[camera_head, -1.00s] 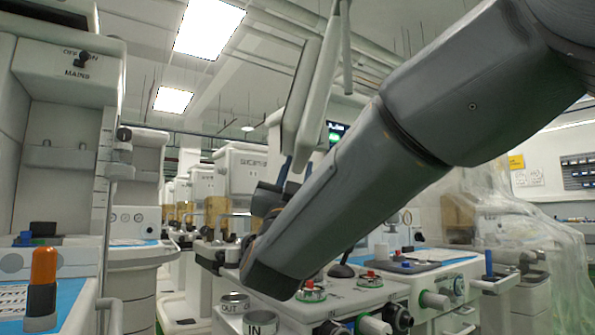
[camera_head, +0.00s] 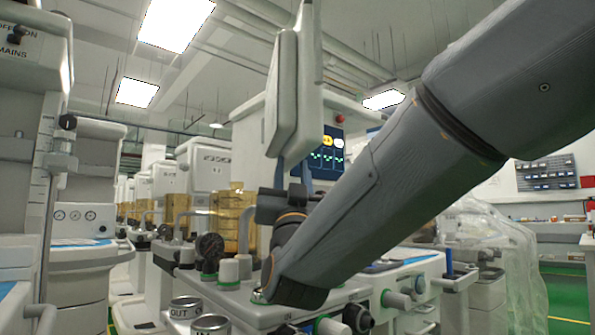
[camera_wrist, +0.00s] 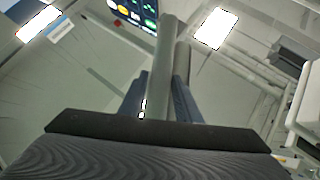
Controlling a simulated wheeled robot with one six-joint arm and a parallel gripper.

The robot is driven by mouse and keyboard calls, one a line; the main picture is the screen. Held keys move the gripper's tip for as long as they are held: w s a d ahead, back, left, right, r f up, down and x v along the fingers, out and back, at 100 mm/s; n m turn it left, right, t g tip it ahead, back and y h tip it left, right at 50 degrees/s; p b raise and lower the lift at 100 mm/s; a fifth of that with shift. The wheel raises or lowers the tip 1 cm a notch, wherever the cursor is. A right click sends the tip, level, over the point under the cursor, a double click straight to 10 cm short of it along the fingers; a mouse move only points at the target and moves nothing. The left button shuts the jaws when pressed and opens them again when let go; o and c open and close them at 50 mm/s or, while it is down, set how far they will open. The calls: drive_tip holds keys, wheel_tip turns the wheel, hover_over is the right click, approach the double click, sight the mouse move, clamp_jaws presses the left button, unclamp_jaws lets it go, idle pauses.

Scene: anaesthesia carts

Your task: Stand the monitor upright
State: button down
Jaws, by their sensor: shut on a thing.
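The monitor (camera_head: 283,95), a pale grey slab seen nearly edge-on in the head view, stands close to vertical with a slight lean. My gripper (camera_head: 291,173) points up from below and is shut on its lower part. In the wrist view the monitor (camera_wrist: 160,70) shows as a grey bar between the two dark blue fingers of my gripper (camera_wrist: 159,98). The monitor's screen face is not visible. My arm hides part of the cart beneath, and I cannot tell how the monitor is mounted.
A dark screen with coloured readouts (camera_head: 326,155) sits just behind the monitor. The cart top (camera_head: 225,300) below carries knobs, gauges and IN and OUT ports. An amber canister (camera_head: 232,215) stands behind. More carts line the left, and a plastic-draped one (camera_head: 490,240) stands right.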

drive_tip(key=c, duration=1.4)
unclamp_jaws()
drive_tip(key=shift+o, duration=0.2)
drive_tip(key=s+d+f+p, duration=0.1)
drive_tip(key=s+p, duration=0.1)
drive_tip(key=s, duration=0.5)
drive_tip(key=s+f+p, duration=0.1)
drive_tip(key=s+f, duration=0.1)
drive_tip(key=s, duration=0.6)
drive_tip(key=shift+s+d+f+p, duration=0.2)
drive_tip(key=shift+d+f+p, duration=0.05)
drive_tip(key=shift+d+p, duration=0.15)
drive_tip(key=shift+s, duration=0.15)
